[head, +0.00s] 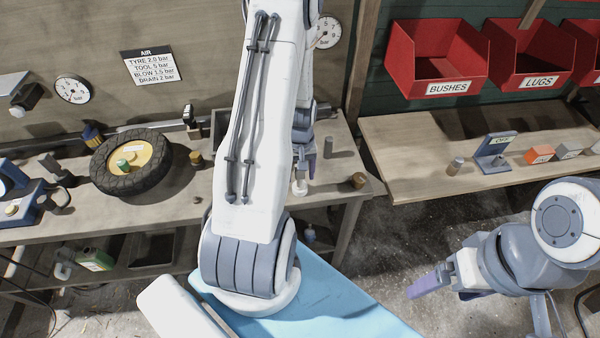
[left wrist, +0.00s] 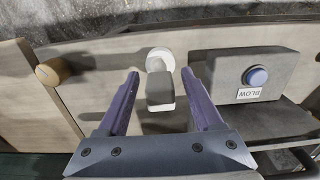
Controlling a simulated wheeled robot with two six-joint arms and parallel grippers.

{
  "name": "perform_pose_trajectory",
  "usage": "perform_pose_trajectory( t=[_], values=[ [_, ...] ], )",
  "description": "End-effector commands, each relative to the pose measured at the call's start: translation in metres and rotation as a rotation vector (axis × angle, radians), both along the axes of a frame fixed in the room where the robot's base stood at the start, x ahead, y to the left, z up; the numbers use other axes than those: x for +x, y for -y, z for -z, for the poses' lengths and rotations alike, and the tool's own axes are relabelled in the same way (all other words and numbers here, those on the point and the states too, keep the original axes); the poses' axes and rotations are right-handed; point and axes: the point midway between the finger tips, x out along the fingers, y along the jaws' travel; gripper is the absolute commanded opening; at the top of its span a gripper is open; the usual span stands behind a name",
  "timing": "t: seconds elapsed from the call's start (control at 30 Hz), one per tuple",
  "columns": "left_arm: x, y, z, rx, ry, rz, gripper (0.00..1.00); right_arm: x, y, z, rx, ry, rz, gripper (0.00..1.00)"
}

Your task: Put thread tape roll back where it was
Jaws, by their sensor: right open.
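A white round piece that looks like the thread tape roll (left wrist: 160,58) lies on the wooden bench near its front edge. It also shows in the head view (head: 299,187), below my left gripper (head: 308,168). In the left wrist view my left gripper (left wrist: 160,72) has its two purple fingers apart. A small grey block (left wrist: 160,88) shows between them, with clear gaps on both sides, and partly overlaps the white piece. I cannot tell how the two are joined. My right gripper (head: 428,284) is open and empty over the floor at the right.
The BLOW button box (left wrist: 258,78) is close by. A tyre (head: 131,162) lies at the left. Red bins (head: 437,60) hang above the right bench (head: 400,150).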

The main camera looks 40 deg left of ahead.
Motion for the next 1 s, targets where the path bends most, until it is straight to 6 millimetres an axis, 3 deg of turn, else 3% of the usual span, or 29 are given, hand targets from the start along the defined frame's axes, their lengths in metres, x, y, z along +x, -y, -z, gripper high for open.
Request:
perform_pose_trajectory(
  t=[0.27, 0.7, 1.0],
  values=[
    [0.001, -0.001, -0.010, 0.002, 0.003, 0.000, 0.67, 0.000, 0.000, -0.001, 0.000, 0.000, 0.000, 0.88],
    [0.001, -0.001, -0.093, 0.004, 0.006, 0.000, 0.67, 0.000, 0.000, 0.011, 0.000, 0.000, 0.000, 0.88],
    [0.000, 0.000, -0.123, 0.001, 0.002, 0.000, 0.67, 0.000, 0.000, 0.013, 0.000, 0.000, -0.001, 0.88]
  ],
)
